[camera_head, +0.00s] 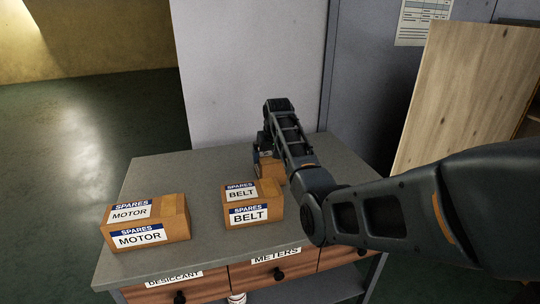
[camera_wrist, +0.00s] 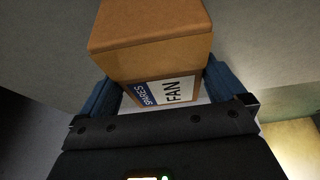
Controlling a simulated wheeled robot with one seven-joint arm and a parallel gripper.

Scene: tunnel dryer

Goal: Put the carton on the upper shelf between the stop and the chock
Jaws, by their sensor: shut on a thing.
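My gripper (camera_head: 265,150) is at the back of the grey bench top. It is shut on a brown carton (camera_head: 271,169), which is partly hidden behind my arm and the belt carton. In the wrist view the carton (camera_wrist: 150,35) sits between my two blue fingers (camera_wrist: 163,85), and its white and blue label reads SPARES FAN. I cannot tell whether this carton touches the bench top. The upper shelf, the stop and the chock are not recognisable in either view.
A motor carton (camera_head: 146,222) and a belt carton (camera_head: 252,204) stand on the bench (camera_head: 205,178). Drawers labelled DESICCANT and METERS are below its front edge. A grey wall (camera_head: 245,70) rises behind, and a wooden panel (camera_head: 465,85) stands at the right. Open floor lies left.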

